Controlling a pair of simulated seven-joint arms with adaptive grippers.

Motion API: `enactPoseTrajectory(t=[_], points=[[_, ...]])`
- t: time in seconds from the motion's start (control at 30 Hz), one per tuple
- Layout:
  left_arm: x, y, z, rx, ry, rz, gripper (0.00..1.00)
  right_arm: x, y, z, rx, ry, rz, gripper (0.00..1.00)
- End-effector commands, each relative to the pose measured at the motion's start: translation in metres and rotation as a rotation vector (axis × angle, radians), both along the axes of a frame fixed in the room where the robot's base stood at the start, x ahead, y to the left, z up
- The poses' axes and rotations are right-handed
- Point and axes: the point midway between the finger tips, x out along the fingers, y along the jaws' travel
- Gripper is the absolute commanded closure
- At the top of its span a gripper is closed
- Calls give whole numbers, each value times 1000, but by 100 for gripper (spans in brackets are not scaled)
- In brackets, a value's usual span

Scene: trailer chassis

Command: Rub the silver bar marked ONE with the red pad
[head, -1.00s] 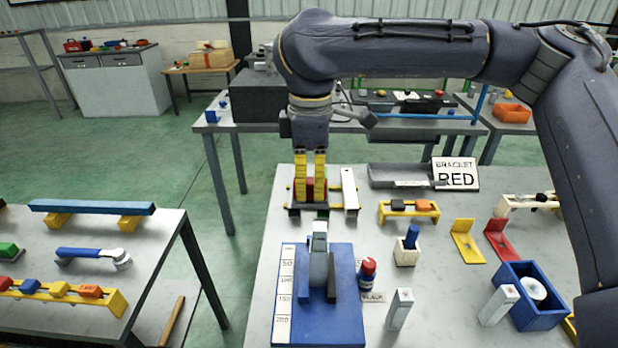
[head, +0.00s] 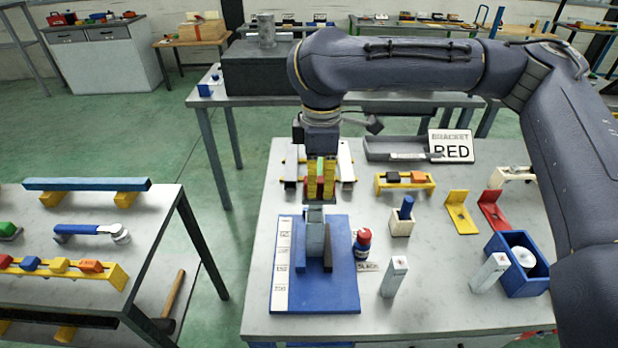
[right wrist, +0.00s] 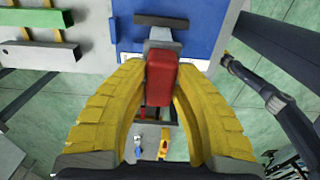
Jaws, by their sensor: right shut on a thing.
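My right gripper (head: 320,183) is shut on the red pad (right wrist: 160,85), pointing down near the far edge of the blue board (head: 343,290). In the right wrist view the pad sits between the yellow fingers. A grey bar (head: 315,238) stands on the blue board in a dark holder, just nearer than the fingertips. Whether pad and bar touch cannot be told. Silver bars stand at the right front (head: 395,277) and beside the blue bin (head: 489,271); their marks are too small to read, so I cannot tell which is ONE. My left gripper is out of view.
A rack with pale bars (head: 346,160) is behind the gripper. The blue bin (head: 518,272), a yellow bracket (head: 459,212) and a red bracket (head: 493,210) are farther right. Bare table lies along the left edge.

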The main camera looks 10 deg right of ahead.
Motion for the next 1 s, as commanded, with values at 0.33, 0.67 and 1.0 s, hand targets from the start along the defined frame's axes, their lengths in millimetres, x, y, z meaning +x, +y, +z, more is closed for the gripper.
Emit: enactPoseTrajectory(t=[0.33, 0.67, 1.0], points=[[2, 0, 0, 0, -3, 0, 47, -3, -11, 0, -1, 2, -10, 100], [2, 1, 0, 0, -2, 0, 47, 3, 14, 2, -1, -1, -10, 100], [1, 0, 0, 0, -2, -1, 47, 5, 24, 31, 0, -2, -4, 100]])
